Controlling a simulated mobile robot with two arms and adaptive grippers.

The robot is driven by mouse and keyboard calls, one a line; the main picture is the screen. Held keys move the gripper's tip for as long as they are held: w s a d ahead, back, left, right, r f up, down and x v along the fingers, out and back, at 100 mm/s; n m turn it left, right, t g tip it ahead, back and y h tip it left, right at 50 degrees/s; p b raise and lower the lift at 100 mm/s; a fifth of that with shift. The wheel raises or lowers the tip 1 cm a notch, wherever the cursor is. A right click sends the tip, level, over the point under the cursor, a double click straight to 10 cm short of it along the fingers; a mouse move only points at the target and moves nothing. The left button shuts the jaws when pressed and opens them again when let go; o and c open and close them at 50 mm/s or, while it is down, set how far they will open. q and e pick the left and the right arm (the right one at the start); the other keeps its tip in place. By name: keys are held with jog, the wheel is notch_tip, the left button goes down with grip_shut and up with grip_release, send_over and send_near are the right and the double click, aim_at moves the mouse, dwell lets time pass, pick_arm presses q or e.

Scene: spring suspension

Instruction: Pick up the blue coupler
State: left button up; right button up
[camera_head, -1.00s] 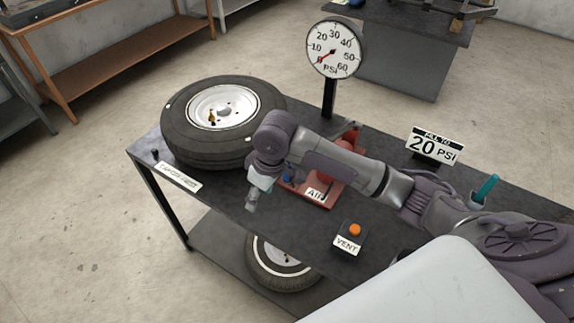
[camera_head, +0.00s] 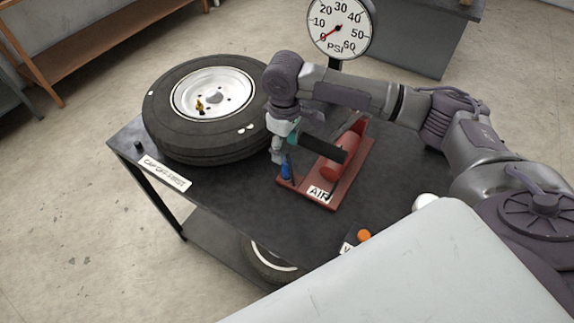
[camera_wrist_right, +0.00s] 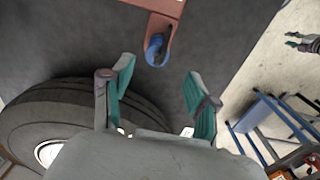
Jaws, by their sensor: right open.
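The blue coupler (camera_head: 287,168) stands at the left end of the red base (camera_head: 318,198) on the dark cart top. My right gripper (camera_head: 281,150) is just above and beside it, partly overlapping it in the head view. In the right wrist view, the blue coupler (camera_wrist_right: 157,51) sits at the end of the red base, just beyond and between the spread teal-padded fingers of my right gripper (camera_wrist_right: 160,76). The right gripper is open and empty. I cannot tell whether it touches the coupler.
A tire (camera_head: 160,120) lies on the cart close left of my right gripper. A red cylinder with a black end (camera_head: 338,155) is on the base to the right. A gauge (camera_head: 338,28) stands behind. A vent button (camera_head: 363,236) is at the front.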

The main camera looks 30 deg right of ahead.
aim_at(287, 158)
jog(key=shift+w+f, duration=0.1)
jog(key=shift+f, duration=0.25)
jog(key=f+p, duration=0.1)
jog(key=f, duration=0.1)
jog(key=shift+d+f+p, duration=0.35)
notch_tip(287, 158, down, 2)
jog(key=shift+f, duration=0.3)
pick_arm(q)
jog(key=shift+w+d+r, duration=0.2)
jog(key=shift+w+r, duration=0.25)
jog(key=shift+r, duration=0.05)
jog(key=shift+w+d+r, duration=0.15)
jog(key=shift+w+r, duration=0.3)
jog(key=shift+r, duration=0.05)
pick_arm(e)
grip_shut()
